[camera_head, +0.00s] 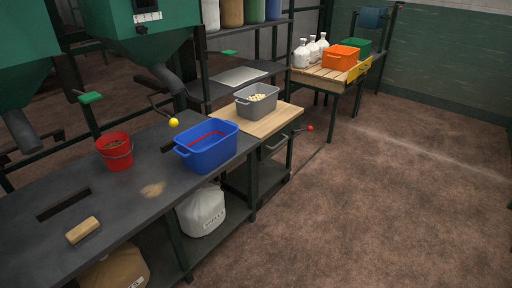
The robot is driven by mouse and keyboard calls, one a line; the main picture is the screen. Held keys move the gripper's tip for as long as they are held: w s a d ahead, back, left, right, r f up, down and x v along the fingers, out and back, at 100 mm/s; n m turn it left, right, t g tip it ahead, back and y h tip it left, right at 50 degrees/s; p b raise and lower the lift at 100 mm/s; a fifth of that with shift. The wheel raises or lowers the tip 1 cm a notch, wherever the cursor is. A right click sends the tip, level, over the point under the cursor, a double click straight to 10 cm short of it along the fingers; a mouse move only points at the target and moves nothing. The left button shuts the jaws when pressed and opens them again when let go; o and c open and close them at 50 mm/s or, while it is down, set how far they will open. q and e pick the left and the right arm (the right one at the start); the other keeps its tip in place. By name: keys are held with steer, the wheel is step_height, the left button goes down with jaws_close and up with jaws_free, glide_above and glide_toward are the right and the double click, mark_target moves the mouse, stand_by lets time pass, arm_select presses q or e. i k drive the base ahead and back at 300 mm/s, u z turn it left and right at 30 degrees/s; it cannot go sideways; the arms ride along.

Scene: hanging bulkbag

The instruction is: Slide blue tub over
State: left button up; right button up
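The blue tub (207,147) is a rectangular open bin with side handles. It stands upright near the right end of the dark workbench (130,213), close to the wooden-topped stand. A dark red line shows along its inside, and I see no other contents. Neither of my grippers is in the head view.
A red bucket (115,151) stands left of the tub, and a wooden block (83,230) lies at the bench's near end beside a dark slot. A grey tub (257,101) with pale pieces sits on the wooden top (237,128). Green hoppers (150,40) hang above.

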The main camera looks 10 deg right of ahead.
mark_target(203, 147)
steer(key=u, duration=0.5)
steer(key=i, duration=1.2)
steer(key=u, duration=0.05)
